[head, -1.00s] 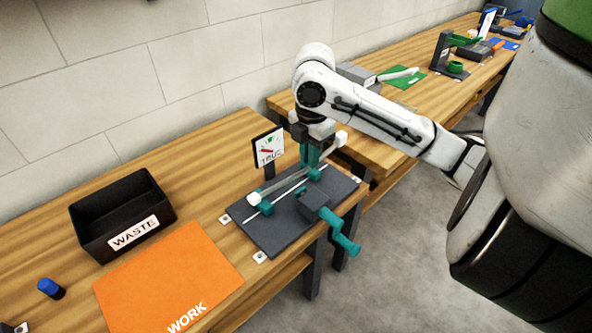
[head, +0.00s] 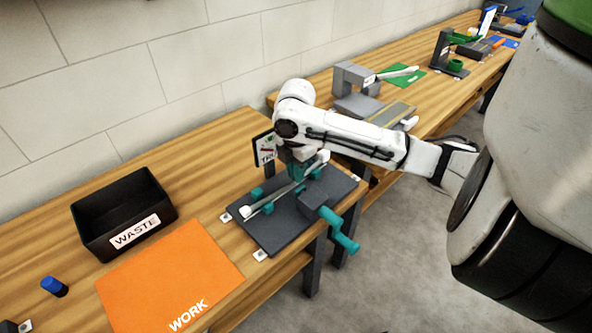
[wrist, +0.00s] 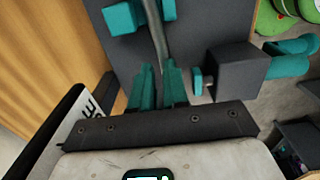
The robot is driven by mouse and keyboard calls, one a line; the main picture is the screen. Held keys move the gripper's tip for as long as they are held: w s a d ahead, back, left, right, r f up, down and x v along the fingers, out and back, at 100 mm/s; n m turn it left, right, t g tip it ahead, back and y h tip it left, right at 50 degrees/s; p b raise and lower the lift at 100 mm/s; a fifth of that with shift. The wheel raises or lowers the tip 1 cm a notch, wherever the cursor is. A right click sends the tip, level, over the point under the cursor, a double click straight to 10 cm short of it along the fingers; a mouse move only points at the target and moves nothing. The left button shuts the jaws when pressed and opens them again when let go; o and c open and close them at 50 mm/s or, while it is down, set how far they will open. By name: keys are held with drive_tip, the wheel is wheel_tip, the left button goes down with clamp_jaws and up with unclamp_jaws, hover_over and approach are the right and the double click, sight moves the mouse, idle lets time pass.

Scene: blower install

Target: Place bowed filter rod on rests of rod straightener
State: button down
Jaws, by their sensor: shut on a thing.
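The bowed filter rod (head: 278,192) is a thin grey rod with white end caps. It slants low over the rod straightener (head: 275,232), a dark plate with teal rests (head: 266,208) and a teal crank (head: 340,235). My gripper (head: 298,174) is shut on the rod near the far part of the plate, pointing down. In the wrist view the teal fingers (wrist: 161,85) close around the rod (wrist: 157,35), which runs up past a teal rest block (wrist: 122,18). I cannot tell whether the rod touches the rests.
A dial sign (head: 265,150) stands behind the straightener, partly hidden by my arm. A black WASTE bin (head: 120,212) and an orange WORK mat (head: 170,278) lie to the left. A blue-capped item (head: 54,287) stands at far left. Another bench (head: 440,105) with a grey fixture (head: 357,82) is behind right.

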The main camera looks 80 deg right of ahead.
drive_tip(key=shift+f, duration=0.15)
drive_tip(key=c, duration=1.1)
unclamp_jaws()
wheel_tip(320, 180, up, 12)
drive_tip(key=shift+r, duration=0.2)
